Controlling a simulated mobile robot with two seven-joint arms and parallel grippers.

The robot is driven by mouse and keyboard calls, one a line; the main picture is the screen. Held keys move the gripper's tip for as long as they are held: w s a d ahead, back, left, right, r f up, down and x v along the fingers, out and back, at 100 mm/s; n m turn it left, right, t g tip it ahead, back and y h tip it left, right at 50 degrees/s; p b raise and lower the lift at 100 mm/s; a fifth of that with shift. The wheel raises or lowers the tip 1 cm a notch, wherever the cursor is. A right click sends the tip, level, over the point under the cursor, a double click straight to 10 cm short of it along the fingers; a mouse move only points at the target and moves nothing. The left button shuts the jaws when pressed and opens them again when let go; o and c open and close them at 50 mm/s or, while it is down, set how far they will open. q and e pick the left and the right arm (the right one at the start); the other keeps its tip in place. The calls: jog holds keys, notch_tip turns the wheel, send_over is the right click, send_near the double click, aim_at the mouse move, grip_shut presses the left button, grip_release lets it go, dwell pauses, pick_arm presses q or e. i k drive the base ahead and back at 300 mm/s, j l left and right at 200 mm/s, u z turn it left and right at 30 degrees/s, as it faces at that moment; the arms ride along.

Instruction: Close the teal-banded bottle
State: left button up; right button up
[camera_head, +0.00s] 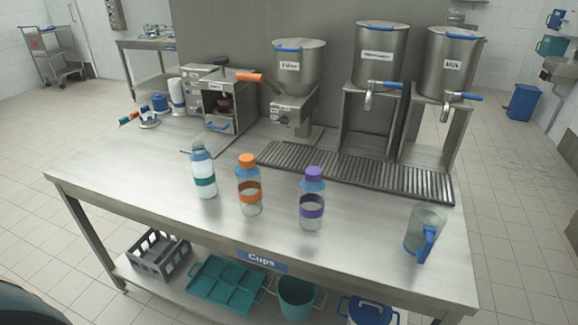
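The teal-banded bottle (204,175) stands upright on the steel table, leftmost of three bottles. It is clear, with a teal band around its middle and pale contents. Its neck (198,147) looks pale, with no coloured cap to be seen on it. Small orange and teal pieces (129,118) lie at the table's far left; I cannot tell whether one is a cap. Neither of my grippers is in view.
An orange-banded bottle (248,190) with an orange cap and a purple-banded bottle (312,203) with a purple cap stand to the right. A clear jug (422,225) with a blue handle is near the right edge. The front-left tabletop (125,175) is clear.

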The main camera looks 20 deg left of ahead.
aim_at(200, 160)
jog(key=j+z, duration=0.4)
jog(key=k+j+z, duration=0.1)
jog(key=j+z, duration=0.3)
jog(key=j, duration=0.2)
jog(key=k+j+z, duration=0.1)
jog(key=j, duration=0.25)
jog(key=k+j, duration=0.1)
jog(key=j, duration=0.25)
jog(key=k+j+z, duration=0.15)
jog(key=j, duration=0.2)
jog(key=k+j, duration=0.1)
jog(key=j, duration=0.25)
jog(key=k+j, duration=0.15)
jog(key=j, duration=0.2)
jog(key=k+j, duration=0.1)
jog(key=j, duration=0.2)
